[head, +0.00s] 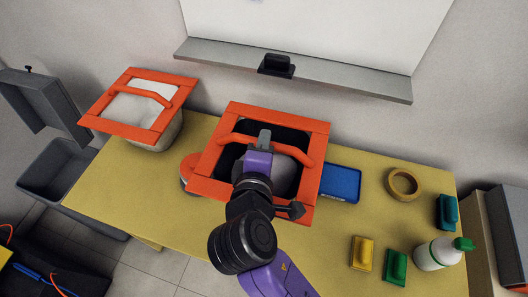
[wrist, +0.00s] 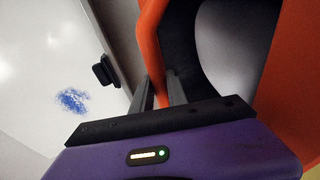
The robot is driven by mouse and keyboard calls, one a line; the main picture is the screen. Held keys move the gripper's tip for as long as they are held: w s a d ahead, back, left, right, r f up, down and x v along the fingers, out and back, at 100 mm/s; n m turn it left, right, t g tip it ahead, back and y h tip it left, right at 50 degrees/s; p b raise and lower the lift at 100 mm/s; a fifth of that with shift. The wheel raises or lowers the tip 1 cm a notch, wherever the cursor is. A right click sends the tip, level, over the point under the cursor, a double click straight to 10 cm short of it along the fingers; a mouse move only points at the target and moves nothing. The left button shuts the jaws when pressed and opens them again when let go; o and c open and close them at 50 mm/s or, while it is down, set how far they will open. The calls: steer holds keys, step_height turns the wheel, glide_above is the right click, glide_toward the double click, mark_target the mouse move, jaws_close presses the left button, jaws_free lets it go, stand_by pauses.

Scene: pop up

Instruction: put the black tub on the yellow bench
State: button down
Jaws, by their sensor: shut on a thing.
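The black tub (head: 292,136) has a square orange rim frame with an orange bar handle across it. It is near the middle of the yellow bench (head: 110,190) in the head view. My gripper (head: 264,140) is shut on the handle. In the wrist view the two grey fingers of my gripper (wrist: 157,92) stand on either side of the orange handle, with the dark wall of the black tub (wrist: 182,55) behind. My arm hides the tub's near part and its base, so I cannot tell whether it touches the bench top.
A white tub (head: 150,132) with an orange frame stands at the bench's left. An orange round thing (head: 188,168) and a blue tray (head: 342,183) flank the black tub. Tape (head: 404,183), erasers (head: 396,266) and a bottle (head: 438,254) occupy the right. The front left is clear.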

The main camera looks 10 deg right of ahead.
steer(key=shift+f, duration=1.85)
steer(key=c, duration=1.3)
jaws_free()
steer(key=shift+f, duration=0.15)
steer(key=b+v, duration=0.1)
steer(key=v, duration=1.1)
